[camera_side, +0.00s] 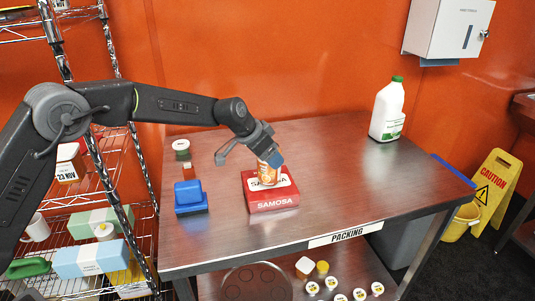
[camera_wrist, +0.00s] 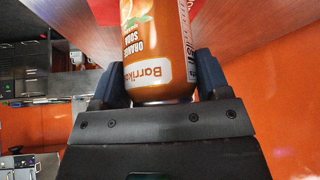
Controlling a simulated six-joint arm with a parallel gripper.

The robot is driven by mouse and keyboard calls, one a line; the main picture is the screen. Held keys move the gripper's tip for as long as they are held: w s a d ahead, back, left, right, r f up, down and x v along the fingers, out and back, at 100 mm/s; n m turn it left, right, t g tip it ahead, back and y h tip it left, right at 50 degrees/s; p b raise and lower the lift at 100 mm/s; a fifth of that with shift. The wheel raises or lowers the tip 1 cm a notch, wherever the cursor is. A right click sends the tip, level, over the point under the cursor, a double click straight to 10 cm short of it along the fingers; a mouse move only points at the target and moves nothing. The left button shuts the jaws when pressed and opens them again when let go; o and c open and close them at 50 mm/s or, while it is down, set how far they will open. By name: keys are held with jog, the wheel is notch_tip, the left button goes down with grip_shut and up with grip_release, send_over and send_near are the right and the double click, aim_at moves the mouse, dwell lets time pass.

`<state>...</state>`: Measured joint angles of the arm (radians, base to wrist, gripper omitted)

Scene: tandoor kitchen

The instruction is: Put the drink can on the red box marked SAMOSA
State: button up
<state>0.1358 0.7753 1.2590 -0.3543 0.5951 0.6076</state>
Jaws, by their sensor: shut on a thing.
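The drink can (camera_side: 267,176) is orange and white, and its label in the wrist view (camera_wrist: 150,45) reads orange soda. My gripper (camera_side: 267,161) is shut on the can, with one finger on each side of it. The red box marked SAMOSA (camera_side: 273,203) lies flat on the steel table. In the side view the can is at the top of the box, over its white label. I cannot tell whether the can's base touches the box. In the wrist view a strip of red shows beyond the can.
A blue object (camera_side: 190,197) stands left of the box, with small containers (camera_side: 182,149) behind it. A white jug with a green cap (camera_side: 387,110) stands at the back right. The table (camera_side: 335,190) is clear right of the box. A wire rack (camera_side: 105,190) stands at the left.

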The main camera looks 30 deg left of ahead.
jog(key=o, duration=0.7)
jog(key=shift+f, duration=0.15)
jog(key=o, duration=0.4)
jog(key=shift+o, duration=0.2)
